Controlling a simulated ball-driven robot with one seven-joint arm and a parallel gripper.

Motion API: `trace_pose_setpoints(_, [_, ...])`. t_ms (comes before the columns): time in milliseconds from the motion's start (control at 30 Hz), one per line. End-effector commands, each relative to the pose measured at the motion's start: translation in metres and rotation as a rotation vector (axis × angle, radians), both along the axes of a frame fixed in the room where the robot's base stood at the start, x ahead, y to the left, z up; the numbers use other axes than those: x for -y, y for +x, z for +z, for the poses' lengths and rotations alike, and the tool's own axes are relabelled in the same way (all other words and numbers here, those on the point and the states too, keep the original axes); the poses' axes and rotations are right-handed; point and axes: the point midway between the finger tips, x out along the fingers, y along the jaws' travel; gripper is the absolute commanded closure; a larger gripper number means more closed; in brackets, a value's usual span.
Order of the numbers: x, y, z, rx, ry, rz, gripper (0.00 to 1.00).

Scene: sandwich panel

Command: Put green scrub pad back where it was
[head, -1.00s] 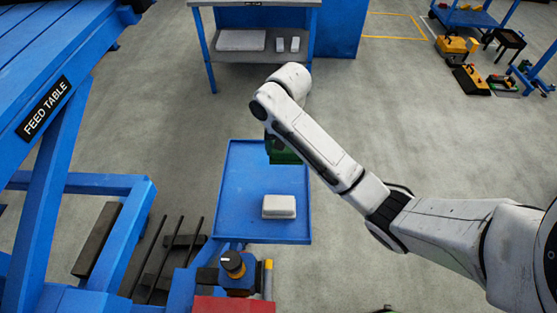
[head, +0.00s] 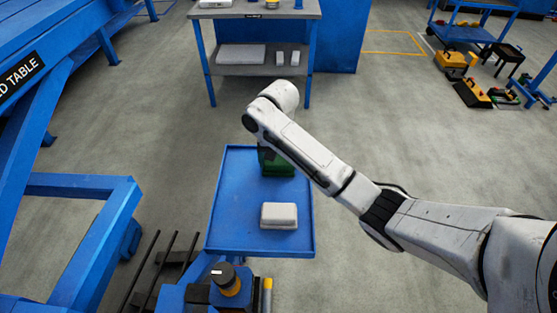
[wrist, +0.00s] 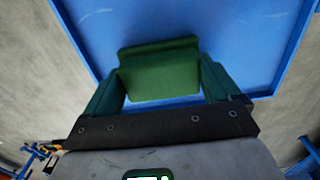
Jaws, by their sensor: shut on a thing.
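The green scrub pad (wrist: 160,75) is between the two dark green fingers of my gripper (wrist: 162,82) in the wrist view. My gripper is shut on it. In the head view the green pad (head: 279,163) shows near the far end of a blue tray (head: 228,205), partly hidden behind my arm. The pad is over the tray; I cannot tell whether it touches the tray surface. The tray also fills the upper part of the wrist view (wrist: 245,50).
A white block (head: 279,216) lies on the near part of the tray. A grey-topped table (head: 262,10) with white items on its lower shelf stands beyond. A blue frame (head: 100,230) stands left. A black and yellow knob (head: 226,279) is just in front of the tray.

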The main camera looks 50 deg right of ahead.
Motion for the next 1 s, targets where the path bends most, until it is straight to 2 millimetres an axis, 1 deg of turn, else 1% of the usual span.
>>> trace_pose_setpoints(367, [-0.001,0.000,-0.004,-0.001,0.001,0.000,0.39])
trace_pose_setpoints(400, [0.000,0.000,-0.004,-0.001,0.001,0.000,0.07])
trace_pose_setpoints(500, [0.000,0.000,-0.004,-0.001,0.001,0.000,0.00])
trace_pose_setpoints(767, [0.000,0.000,-0.001,0.001,-0.001,0.000,0.00])
trace_pose_setpoints(867, [-0.001,0.001,0.007,0.002,0.000,0.001,0.00])
trace_pose_setpoints(967, [-0.001,0.001,0.023,0.003,0.000,0.003,0.00])
trace_pose_setpoints(1000, [-0.001,0.001,0.034,0.003,0.000,0.002,0.00])
